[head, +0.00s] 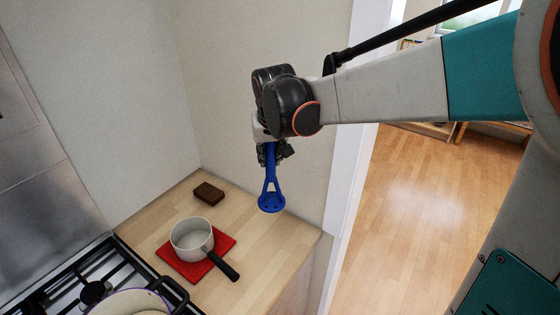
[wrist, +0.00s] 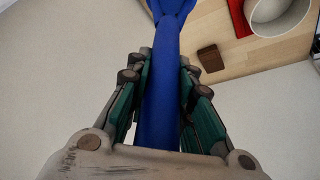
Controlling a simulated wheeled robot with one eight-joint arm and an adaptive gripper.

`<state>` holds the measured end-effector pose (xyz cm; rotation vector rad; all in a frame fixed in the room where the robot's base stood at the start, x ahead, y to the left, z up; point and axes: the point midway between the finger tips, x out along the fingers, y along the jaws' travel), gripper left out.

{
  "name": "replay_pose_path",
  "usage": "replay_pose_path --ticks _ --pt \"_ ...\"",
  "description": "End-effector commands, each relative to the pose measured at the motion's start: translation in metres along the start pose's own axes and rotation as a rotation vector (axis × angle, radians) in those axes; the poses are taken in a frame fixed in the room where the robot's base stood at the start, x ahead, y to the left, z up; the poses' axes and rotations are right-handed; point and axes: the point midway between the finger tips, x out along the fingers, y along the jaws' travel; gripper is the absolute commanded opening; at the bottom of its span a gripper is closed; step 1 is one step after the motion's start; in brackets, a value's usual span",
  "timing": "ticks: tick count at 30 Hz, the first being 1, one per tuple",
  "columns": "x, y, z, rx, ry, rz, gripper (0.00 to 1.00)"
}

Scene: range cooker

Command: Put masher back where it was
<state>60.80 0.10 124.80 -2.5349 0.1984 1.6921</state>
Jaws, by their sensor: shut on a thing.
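The blue masher (head: 271,200) hangs from my gripper (head: 272,155) in the head view, with its flat, holed head pointing down. It is held in the air above the wooden counter, near its right part by the wall. In the wrist view, the fingers of my gripper (wrist: 163,100) are shut on the masher's blue handle (wrist: 160,85). The masher's head is partly cut off at the top of that view. The masher touches neither the counter nor the pot.
A white saucepan (head: 191,238) with a black handle stands on a red mat (head: 168,257). A brown block (head: 208,193) lies behind it on the counter (head: 290,240). The hob (head: 75,290) with a large pot (head: 130,303) is at lower left. The counter's right part is clear.

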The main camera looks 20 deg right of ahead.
Motion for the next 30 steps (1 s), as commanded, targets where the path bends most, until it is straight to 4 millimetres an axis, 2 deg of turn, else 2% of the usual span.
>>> replay_pose_path --ticks 1,3,12,15,23,30 --pt "0.014 0.0 0.007 -0.001 0.0 0.0 0.0" --pt "0.03 0.0 0.013 0.0 0.0 0.0 0.0" --pt "0.095 0.0 0.038 0.0 0.0 0.0 0.0" --pt "0.107 0.0 0.043 0.0 0.0 0.0 0.0" --pt "0.123 0.0 0.05 0.0 0.0 0.0 0.0" --pt "0.15 0.0 0.061 0.0 0.0 0.0 0.0"
